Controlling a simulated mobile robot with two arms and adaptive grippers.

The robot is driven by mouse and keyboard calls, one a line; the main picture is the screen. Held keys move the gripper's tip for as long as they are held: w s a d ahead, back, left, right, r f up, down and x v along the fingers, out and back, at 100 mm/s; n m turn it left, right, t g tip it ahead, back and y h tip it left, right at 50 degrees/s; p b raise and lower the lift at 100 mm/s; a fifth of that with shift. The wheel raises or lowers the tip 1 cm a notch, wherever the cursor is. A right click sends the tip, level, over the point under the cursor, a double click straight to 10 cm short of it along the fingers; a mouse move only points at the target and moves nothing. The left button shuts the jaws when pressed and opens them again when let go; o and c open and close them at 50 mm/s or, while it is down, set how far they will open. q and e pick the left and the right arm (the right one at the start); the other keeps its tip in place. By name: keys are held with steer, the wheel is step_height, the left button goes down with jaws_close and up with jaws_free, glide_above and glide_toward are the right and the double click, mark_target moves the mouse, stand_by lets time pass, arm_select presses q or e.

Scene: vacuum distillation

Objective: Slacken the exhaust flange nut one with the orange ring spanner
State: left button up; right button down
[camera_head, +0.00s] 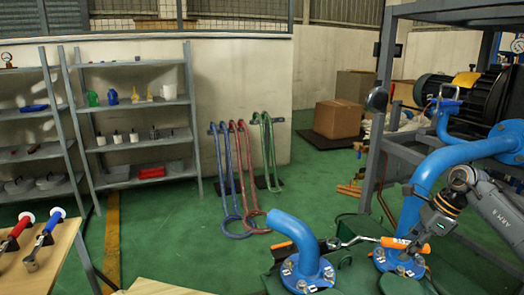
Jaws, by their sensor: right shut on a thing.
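The orange ring spanner (394,242) lies roughly level, with its orange handle to the right and its silver shaft running left above the near blue pipe flange (313,271). My right gripper (424,240) comes in from the right and is shut on the spanner's handle end. The spanner's left end is close to the flange's right side, but I cannot tell whether it sits on a nut. Several bolts and nuts show on this flange and on the second blue flange (401,263); which is nut one is unclear. My left gripper is out of view.
A grey metal frame (378,130) and a black motor (455,92) stand at the right. A wooden table (62,262) with red-handled and blue-handled tools is at the lower left. Shelves (137,143) and hanging hoses stand behind. Green floor between is open.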

steer(key=shift+r+p, duration=0.4)
steer(key=shift+r, duration=0.5)
steer(key=s+a+f+n+g+h+p, duration=0.15)
steer(key=s+a+n+g, duration=0.35)
steer(key=s+a+n, duration=0.65)
arm_select(q)
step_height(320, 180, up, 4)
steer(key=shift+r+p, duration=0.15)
steer(key=shift+p, duration=0.45)
arm_select(e)
steer(key=s+a+n+h, duration=0.1)
steer(key=s+a+n, duration=0.2)
steer(key=s+n, duration=0.2)
steer(key=s+a+f+n+g+h, duration=0.1)
steer(key=s+a+n+h, duration=0.1)
steer(key=s+n, duration=0.3)
steer(key=s+a, duration=0.1)
steer(key=s, duration=0.2)
steer(key=shift+s+a+f, duration=0.3)
steer(key=shift+s, duration=0.05)
